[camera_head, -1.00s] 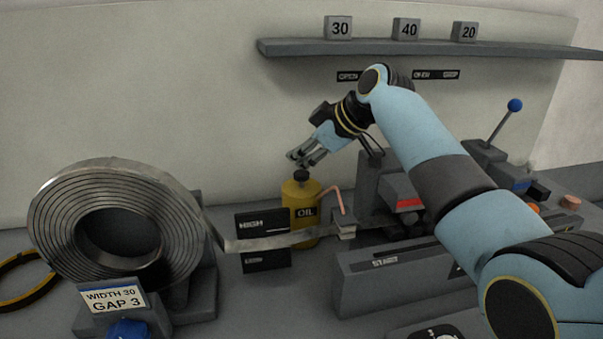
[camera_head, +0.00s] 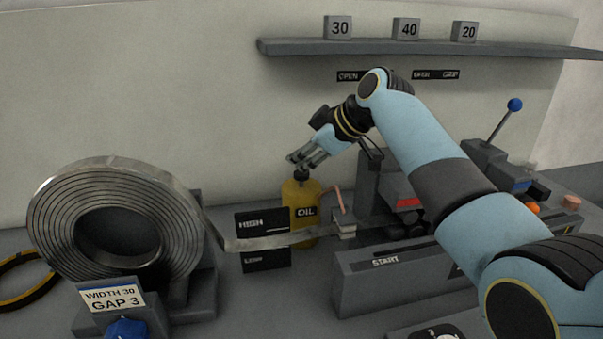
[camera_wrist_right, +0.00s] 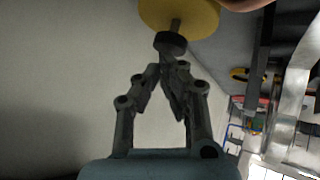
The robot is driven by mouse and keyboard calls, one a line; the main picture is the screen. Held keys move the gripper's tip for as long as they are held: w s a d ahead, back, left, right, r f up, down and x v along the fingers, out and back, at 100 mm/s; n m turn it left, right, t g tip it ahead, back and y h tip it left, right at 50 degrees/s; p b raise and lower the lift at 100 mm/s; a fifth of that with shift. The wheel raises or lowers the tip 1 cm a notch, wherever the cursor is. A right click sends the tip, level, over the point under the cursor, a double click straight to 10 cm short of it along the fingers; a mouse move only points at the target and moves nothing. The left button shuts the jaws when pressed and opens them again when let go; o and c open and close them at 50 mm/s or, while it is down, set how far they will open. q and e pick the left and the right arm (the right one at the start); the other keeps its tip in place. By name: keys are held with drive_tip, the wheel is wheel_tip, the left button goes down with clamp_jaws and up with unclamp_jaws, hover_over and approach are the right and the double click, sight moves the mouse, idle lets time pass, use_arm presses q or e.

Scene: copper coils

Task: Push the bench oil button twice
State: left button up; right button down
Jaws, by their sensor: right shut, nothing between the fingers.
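The yellow oil can (camera_head: 300,200), marked OIL, stands on the bench behind the metal strip. Its black button (camera_head: 301,174) is on top. My right gripper (camera_head: 294,161) is shut and empty, with its fingertips just above the button in the head view. In the right wrist view the black button (camera_wrist_right: 171,43) on its stem lies just beyond the fingertips (camera_wrist_right: 170,70), close to them or touching; I cannot tell which. The yellow can top (camera_wrist_right: 200,12) shows behind it. My left gripper is not in view.
A large metal coil (camera_head: 50,215) stands at the left, its strip (camera_head: 270,242) running right past the can. HIGH and LOW plates (camera_head: 262,224) stand beside the can. A grey machine block (camera_head: 375,265) is at the right. A shelf (camera_head: 400,48) is on the wall above.

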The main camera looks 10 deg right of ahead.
drive_tip(key=shift+s+a+f+b, duration=0.1)
drive_tip(key=shift+s+f+b, duration=0.15)
drive_tip(key=shift+f, duration=0.3)
drive_tip(key=shift+s+a+f+b, duration=0.1)
drive_tip(key=shift+s+f+b, duration=0.15)
drive_tip(key=shift+f, duration=0.3)
idle(0.7)
drive_tip(key=shift+w+r+p, duration=0.15)
drive_tip(key=shift+r+p, duration=0.2)
drive_tip(key=shift+p, duration=0.3)
drive_tip(key=shift+r, duration=0.1)
drive_tip(key=shift+r+p, duration=0.25)
drive_tip(key=shift+p, duration=0.1)
drive_tip(key=r+p, duration=0.4)
drive_tip(key=r, duration=0.1)
drive_tip(key=shift+w+d, duration=0.15)
drive_tip(key=shift+w, duration=0.05)
drive_tip(key=shift+f, duration=0.15)
drive_tip(key=shift+w, duration=0.1)
